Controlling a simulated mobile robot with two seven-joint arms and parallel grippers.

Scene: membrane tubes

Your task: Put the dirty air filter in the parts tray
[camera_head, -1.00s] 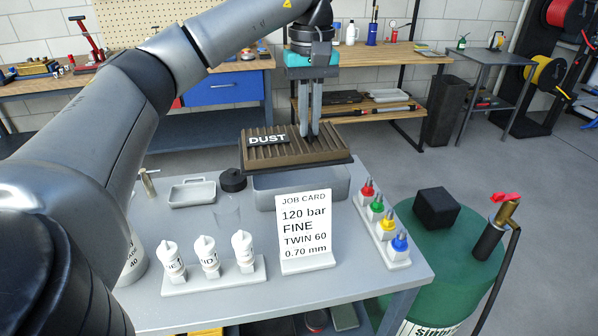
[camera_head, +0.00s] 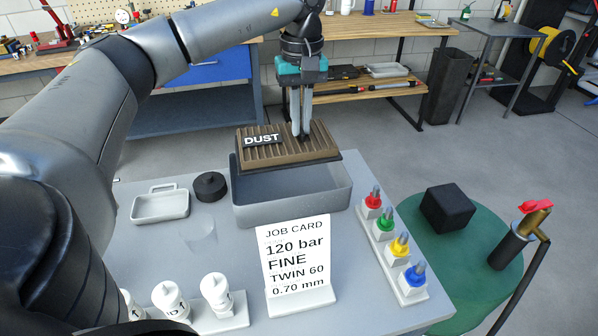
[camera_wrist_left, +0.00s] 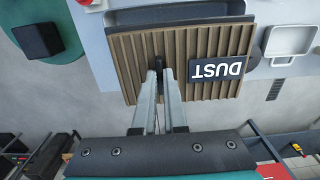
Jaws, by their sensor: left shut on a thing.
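The dirty air filter (camera_head: 318,150) is a brown pleated panel with a dark rim and a "DUST" label. My left gripper (camera_head: 302,135) is shut on a small dark piece on top of it. The wrist view also shows the filter (camera_wrist_left: 125,65) between the fingertips (camera_wrist_left: 161,73). The filter hangs above the back of an open grey box (camera_head: 250,205), whose visible inside looks empty. A small shallow grey tray with a handle (camera_head: 160,217) lies left of the box. No label shows which one is the parts tray. My right gripper is not in view.
A job card (camera_head: 296,262) stands in front of the box. White bottles (camera_head: 215,290) stand front left and a rack of coloured-top fittings (camera_head: 408,282) on the right. A black round cap (camera_head: 210,186) sits between tray and box. A green drum (camera_head: 465,255) stands right of the table.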

